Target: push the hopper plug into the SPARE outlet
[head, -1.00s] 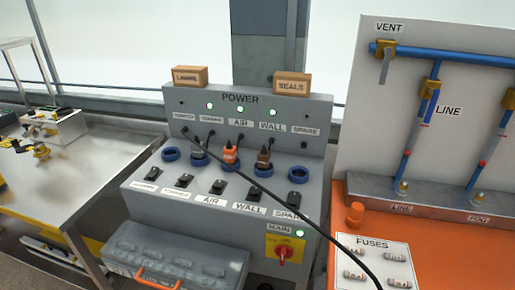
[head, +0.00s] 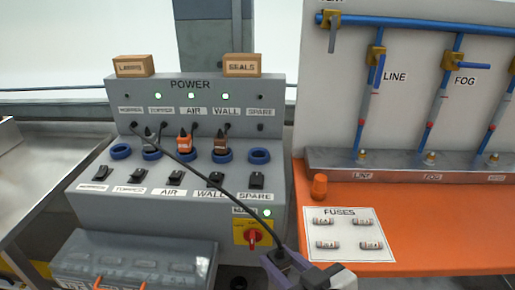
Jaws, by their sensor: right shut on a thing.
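The SPARE outlet (head: 259,156) is an empty blue ring at the right end of the row on the grey power panel (head: 240,92), below the SPARE label (head: 260,112). A dark cord (head: 215,185) runs from the panel's far-left hole across its front to my right gripper (head: 292,272) at the bottom edge. That gripper is shut on the hopper plug (head: 284,256), below and to the right of the SPARE outlet and apart from it. Much of the plug and gripper is hidden or cut off. The far-left outlet (head: 121,151) is also empty. My left gripper is not in view.
Grey, orange and brown plugs fill the middle outlets. Black switches, including the SPARE switch (head: 256,180), sit below them. A red main knob (head: 252,236) is lower right. An orange bench (head: 440,225) with a fuse sheet (head: 345,232) stands to the right, a grey case (head: 140,255) below.

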